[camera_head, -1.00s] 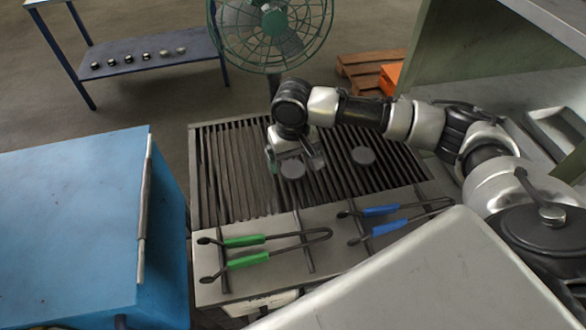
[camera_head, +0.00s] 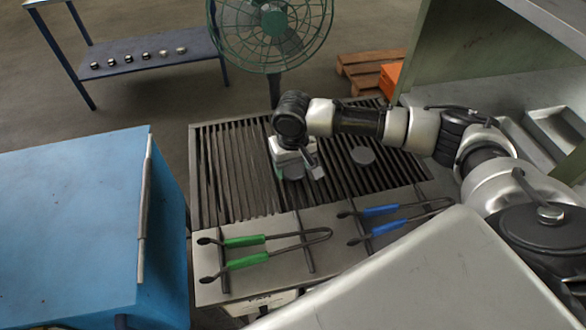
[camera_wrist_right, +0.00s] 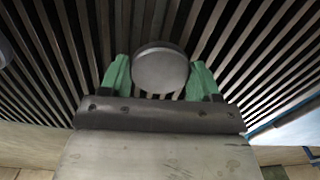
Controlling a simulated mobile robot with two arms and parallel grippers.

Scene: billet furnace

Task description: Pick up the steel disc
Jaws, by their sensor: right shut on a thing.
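The steel disc (camera_head: 293,171) is a small grey round piece over the slatted grate (camera_head: 237,177). My right gripper (camera_head: 296,170) is shut on it. In the right wrist view the disc (camera_wrist_right: 161,69) sits between the two green fingers of the gripper (camera_wrist_right: 160,78), one on each side. I cannot tell whether the disc still touches the slats. A second grey disc (camera_head: 363,155) lies on the grate to the right, apart from the gripper. My left gripper is out of view.
Green-handled tongs (camera_head: 246,241) and blue-handled tongs (camera_head: 381,211) lie on the grate's front ledge. A blue cabinet (camera_head: 70,215) stands at left, a green fan (camera_head: 272,30) behind. A blue shelf (camera_head: 140,52) holds several small pieces.

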